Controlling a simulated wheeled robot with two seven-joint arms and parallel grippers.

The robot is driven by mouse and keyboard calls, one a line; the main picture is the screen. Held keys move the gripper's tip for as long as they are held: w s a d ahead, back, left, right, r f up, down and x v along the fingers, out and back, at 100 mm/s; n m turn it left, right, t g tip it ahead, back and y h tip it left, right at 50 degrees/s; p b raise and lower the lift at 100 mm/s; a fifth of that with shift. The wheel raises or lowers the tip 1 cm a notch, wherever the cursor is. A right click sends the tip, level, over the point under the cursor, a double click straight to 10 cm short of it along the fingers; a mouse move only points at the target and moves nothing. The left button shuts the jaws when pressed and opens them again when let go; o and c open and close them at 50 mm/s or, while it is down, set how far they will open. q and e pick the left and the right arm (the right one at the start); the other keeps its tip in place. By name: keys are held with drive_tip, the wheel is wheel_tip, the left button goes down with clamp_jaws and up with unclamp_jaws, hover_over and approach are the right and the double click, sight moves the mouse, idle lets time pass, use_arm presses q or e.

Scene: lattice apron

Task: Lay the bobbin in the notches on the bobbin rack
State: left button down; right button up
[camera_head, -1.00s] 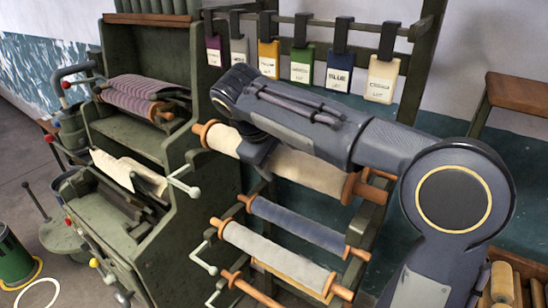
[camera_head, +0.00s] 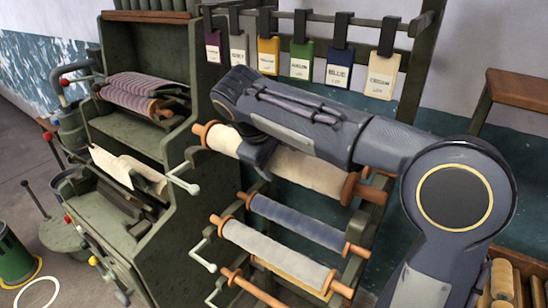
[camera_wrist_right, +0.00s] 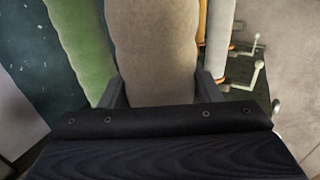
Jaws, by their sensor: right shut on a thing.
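My right gripper (camera_head: 262,160) is shut on a beige bobbin (camera_head: 310,170) with orange-brown wooden ends. My arm hides part of its top in the head view. In the right wrist view the same bobbin (camera_wrist_right: 155,45) fills the space between the two fingers. The bobbin rack (camera_head: 385,205) is a dark green frame below and behind it. A blue bobbin (camera_head: 295,220) and a pale grey bobbin (camera_head: 280,253) lie across the rack, lower than the held one. I cannot tell whether the held bobbin touches the rack's notches. My left gripper is out of view.
A green machine cabinet (camera_head: 185,205) with cranks stands close at the left of the rack. Colour tags (camera_head: 339,66) hang from a rail behind. A wooden crate of rolls (camera_head: 510,285) is at lower right. A green roll (camera_wrist_right: 85,45) shows beside the bobbin in the wrist view.

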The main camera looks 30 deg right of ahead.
drive_tip(key=shift+f+b, duration=0.45)
drive_tip(key=shift+f, duration=0.15)
drive_tip(key=shift+f, duration=0.75)
idle(0.9)
drive_tip(key=o, duration=1.4)
drive_tip(key=shift+f, duration=0.1)
drive_tip(key=v, duration=0.8)
